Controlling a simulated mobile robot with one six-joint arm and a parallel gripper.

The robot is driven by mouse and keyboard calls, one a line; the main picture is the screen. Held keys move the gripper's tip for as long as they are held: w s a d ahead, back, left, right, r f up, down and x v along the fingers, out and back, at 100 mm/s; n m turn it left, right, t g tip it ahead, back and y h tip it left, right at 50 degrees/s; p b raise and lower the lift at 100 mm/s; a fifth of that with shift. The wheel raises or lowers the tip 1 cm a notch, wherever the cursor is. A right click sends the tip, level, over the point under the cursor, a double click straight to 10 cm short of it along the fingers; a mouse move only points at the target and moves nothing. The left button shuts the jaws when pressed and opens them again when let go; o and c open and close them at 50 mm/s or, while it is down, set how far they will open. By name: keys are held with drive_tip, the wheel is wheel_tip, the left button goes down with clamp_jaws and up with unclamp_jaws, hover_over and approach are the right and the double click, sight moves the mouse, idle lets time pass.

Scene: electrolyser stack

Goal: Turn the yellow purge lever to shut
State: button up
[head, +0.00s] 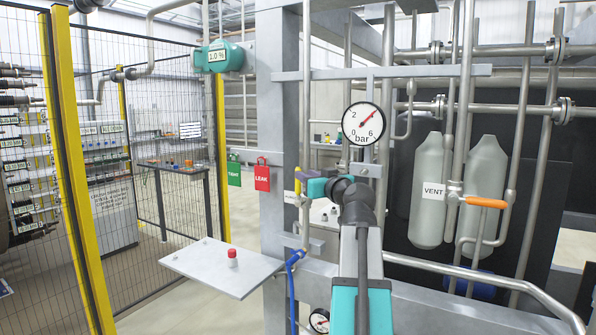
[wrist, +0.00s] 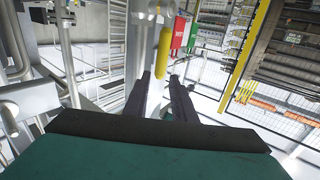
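The yellow purge lever (head: 297,184) is a short upright bar on a thin pipe, left of my arm's end in the head view. In the wrist view the yellow lever (wrist: 163,52) stands just past the fingertips, roughly in line with the gap between them. My gripper (wrist: 161,82) has its two dark fingers apart, with nothing seen held between them. In the head view the teal end of my arm points left at the lever and partly hides the fingers. I cannot tell whether a finger touches the lever. The lever's pivot is not clear.
A gauge (head: 363,123) hangs above my arm. A red LEAK tag (head: 262,175) and a green tag (head: 234,169) hang left of the lever. An orange handle (head: 487,202) sits beside a VENT label at right. A shelf (head: 215,265) holds a red-topped item (head: 232,258).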

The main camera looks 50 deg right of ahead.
sight(298, 187)
drive_tip(key=shift+p+x, duration=0.6)
drive_tip(key=shift+x, duration=2.75)
clamp_jaws()
